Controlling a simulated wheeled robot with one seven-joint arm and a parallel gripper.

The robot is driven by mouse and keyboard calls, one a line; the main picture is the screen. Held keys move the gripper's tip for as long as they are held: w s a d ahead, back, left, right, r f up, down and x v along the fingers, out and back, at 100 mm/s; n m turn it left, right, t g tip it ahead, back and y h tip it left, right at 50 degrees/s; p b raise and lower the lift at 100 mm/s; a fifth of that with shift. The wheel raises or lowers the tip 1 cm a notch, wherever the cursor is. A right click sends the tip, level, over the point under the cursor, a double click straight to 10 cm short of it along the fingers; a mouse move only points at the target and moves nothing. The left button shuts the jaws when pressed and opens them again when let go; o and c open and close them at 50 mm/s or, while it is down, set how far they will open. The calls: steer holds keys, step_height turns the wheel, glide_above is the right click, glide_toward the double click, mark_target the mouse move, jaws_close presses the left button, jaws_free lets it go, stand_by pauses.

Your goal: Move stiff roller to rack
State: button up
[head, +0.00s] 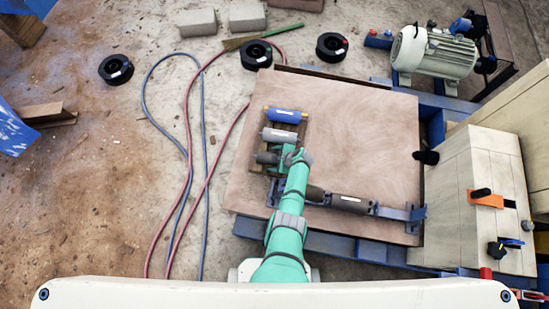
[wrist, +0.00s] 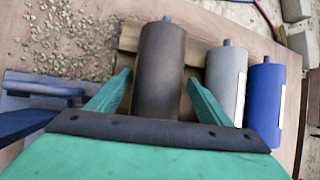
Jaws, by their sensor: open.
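A wooden rack (head: 302,130) on the brown plate holds a blue roller (head: 284,116), a grey roller (head: 279,135) and a dark brown-black roller (head: 265,157). The dark roller (wrist: 160,65) lies between the fingers of my open gripper (wrist: 158,80) in the wrist view, with the grey roller (wrist: 226,75) and blue roller (wrist: 264,95) to its right. My gripper (head: 280,157) partly hides the dark roller in the head view. Another dark roller (head: 350,203) with a white label lies between blue brackets (head: 412,213) at the plate's front, partly behind my arm. I cannot tell which roller is the stiff one.
The plate (head: 370,140) is clear right of the rack. A motor (head: 436,52) and pale cabinets (head: 455,200) stand at right. Black spools (head: 116,70), red and blue hoses (head: 187,120) and grey blocks (head: 197,23) lie on the floor.

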steer(key=shift+v, duration=5.4)
